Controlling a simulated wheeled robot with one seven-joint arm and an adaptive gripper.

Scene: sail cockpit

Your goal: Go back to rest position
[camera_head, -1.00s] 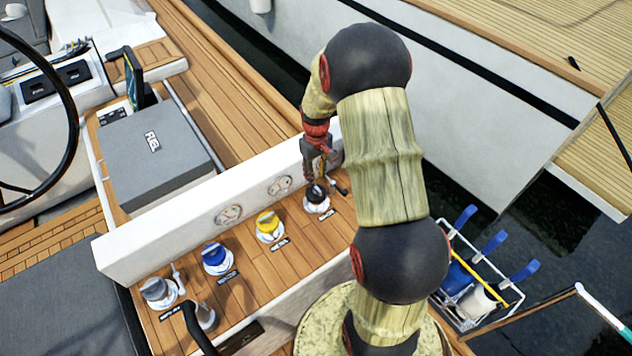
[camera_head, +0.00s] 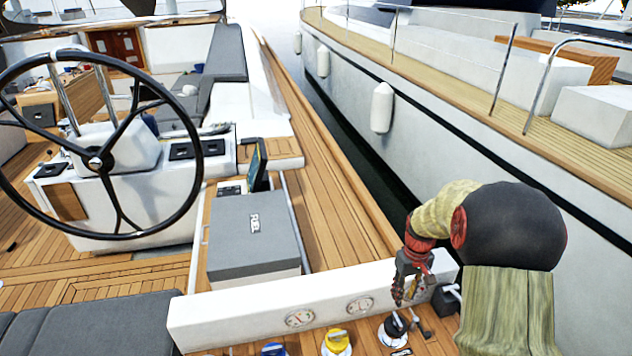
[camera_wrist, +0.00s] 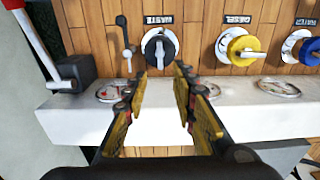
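My gripper (camera_head: 408,284) hangs over the white gauge ledge, just behind the black valve knob (camera_head: 396,325) at the right end of the row. In the wrist view, my gripper (camera_wrist: 165,85) has its two yellow-and-black fingers spread apart with nothing between them. The black knob, labelled WASTE, shows there just beyond the fingertips (camera_wrist: 159,47), and I cannot tell the exact gap. My arm stands at the right of the head view, bent at its elbow.
The white ledge (camera_head: 250,314) carries round gauges (camera_head: 299,318). A yellow knob (camera_head: 337,341) and a blue knob (camera_head: 272,349) stand left of the black one.

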